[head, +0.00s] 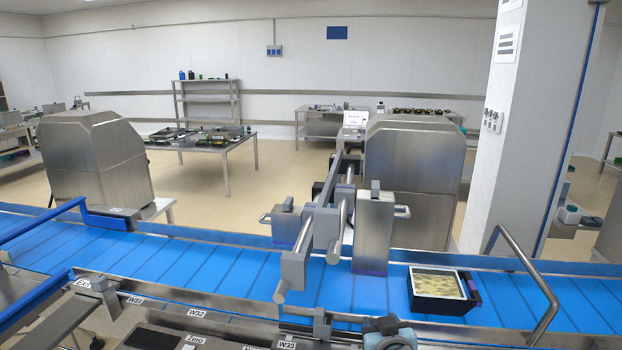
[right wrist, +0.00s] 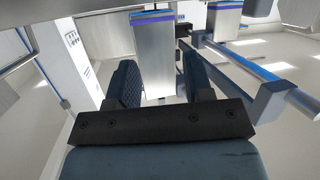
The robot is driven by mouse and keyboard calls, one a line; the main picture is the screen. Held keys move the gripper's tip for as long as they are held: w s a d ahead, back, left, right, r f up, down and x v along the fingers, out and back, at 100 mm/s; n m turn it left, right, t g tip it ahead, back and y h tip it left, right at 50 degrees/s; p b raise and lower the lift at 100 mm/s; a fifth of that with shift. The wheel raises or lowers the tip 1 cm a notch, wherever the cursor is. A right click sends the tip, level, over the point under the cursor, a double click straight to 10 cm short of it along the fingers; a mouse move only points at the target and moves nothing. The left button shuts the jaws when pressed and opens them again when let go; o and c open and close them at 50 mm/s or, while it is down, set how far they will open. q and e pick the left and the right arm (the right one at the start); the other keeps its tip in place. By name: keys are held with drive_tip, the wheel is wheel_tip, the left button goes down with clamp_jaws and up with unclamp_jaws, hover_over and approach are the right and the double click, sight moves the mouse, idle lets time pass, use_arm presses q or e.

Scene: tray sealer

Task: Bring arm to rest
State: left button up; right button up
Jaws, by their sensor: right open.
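My right gripper (right wrist: 160,82) shows in the right wrist view with its two dark fingers apart and nothing between them. A steel block with a blue-purple edge (right wrist: 166,55) stands beyond the fingers; I cannot tell how far. In the head view, a grey-teal and black part at the bottom edge (head: 390,338) looks like the end of my right arm, in front of the conveyor; its fingers cannot be made out there. My left gripper is in neither view.
A blue conveyor belt (head: 205,262) crosses the head view. A black tray with pale yellowish contents (head: 440,284) sits on it at the right. Steel blocks and bars (head: 374,232) stand over the belt's middle. A bent metal rail (head: 530,270) rises at the right.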

drive_tip(key=s+d+f+g+y+p, duration=0.1)
drive_tip(key=s+f, duration=0.5)
drive_tip(key=s, duration=0.4)
drive_tip(key=s+d+f+n+g+y+p, duration=0.1)
drive_tip(key=s+f, duration=0.5)
drive_tip(key=s, duration=0.4)
drive_tip(key=s+d+f+g+y+p, duration=0.1)
drive_tip(key=s+d+f, duration=0.1)
drive_tip(key=s+f, duration=0.4)
drive_tip(key=s, duration=0.4)
drive_tip(key=shift+s+f+n+g+p, duration=0.15)
drive_tip(key=shift+n+g+p, duration=0.15)
drive_tip(key=shift+n+p, duration=0.1)
